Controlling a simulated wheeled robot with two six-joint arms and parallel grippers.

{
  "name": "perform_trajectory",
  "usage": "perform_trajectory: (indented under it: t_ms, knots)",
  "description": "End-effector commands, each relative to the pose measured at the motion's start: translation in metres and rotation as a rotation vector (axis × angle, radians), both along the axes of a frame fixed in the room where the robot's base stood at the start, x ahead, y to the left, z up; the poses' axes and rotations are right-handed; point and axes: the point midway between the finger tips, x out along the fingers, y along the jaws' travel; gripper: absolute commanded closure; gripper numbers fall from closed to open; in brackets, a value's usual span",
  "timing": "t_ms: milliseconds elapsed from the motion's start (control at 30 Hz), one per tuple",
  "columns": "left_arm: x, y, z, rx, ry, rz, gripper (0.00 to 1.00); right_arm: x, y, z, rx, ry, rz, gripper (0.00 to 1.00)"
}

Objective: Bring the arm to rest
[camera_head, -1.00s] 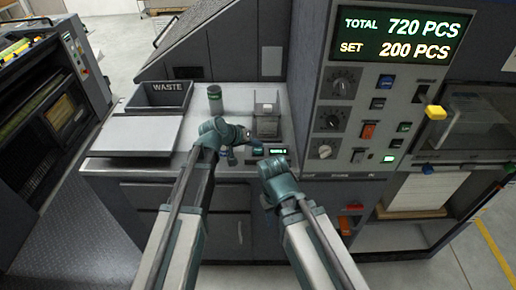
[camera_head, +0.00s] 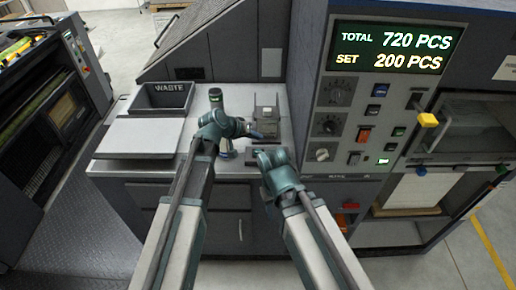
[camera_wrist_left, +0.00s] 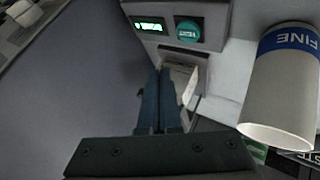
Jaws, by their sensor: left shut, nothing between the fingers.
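My left gripper (camera_head: 260,135) reaches in over the counter and points right, in front of the small grey device (camera_head: 267,113). In the left wrist view its two dark blue fingers (camera_wrist_left: 158,100) lie together, shut with nothing between them. A white container with a blue FINE band (camera_wrist_left: 285,85) is at the right of that view, apart from the fingers. My right arm's wrist (camera_head: 278,165) is at the counter's front edge; its fingers do not show clearly.
A dark WASTE bin (camera_head: 161,98) and a pale flat tray (camera_head: 140,137) are at the counter's left. A dark green-labelled canister (camera_head: 215,97) stands behind my left wrist. A control panel (camera_head: 365,125) with knobs and buttons rises on the right. Floor is clear at lower left.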

Motion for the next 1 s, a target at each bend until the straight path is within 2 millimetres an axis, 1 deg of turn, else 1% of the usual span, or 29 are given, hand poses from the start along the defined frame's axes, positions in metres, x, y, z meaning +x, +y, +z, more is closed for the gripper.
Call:
perform_trajectory:
  t_ms: [700, 767, 833, 867, 967, 1000]
  knots:
    - [0.0, 0.0, -0.001, 0.0, 0.0, 0.0, 1.0, 0.0, 0.0, -0.001, 0.0, 0.0, 0.0, 0.5]
    - [-0.004, -0.001, -0.002, 0.006, 0.006, -0.006, 1.0, 0.0, 0.0, -0.001, 0.0, 0.0, 0.0, 0.5]
    - [-0.019, -0.005, -0.008, 0.038, 0.029, -0.029, 1.0, 0.0, 0.0, -0.001, 0.0, 0.0, 0.0, 0.5]
    - [-0.03, -0.007, -0.013, 0.063, 0.047, -0.046, 1.0, 0.0, 0.0, -0.001, 0.0, 0.0, 0.0, 0.5]
    - [-0.082, -0.01, -0.033, 0.186, 0.135, -0.12, 1.0, 0.0, 0.0, -0.001, 0.0, 0.0, 0.0, 0.5]
    - [-0.106, -0.009, -0.041, 0.249, 0.177, -0.15, 1.0, 0.0, 0.0, -0.001, 0.0, 0.0, 0.0, 0.5]
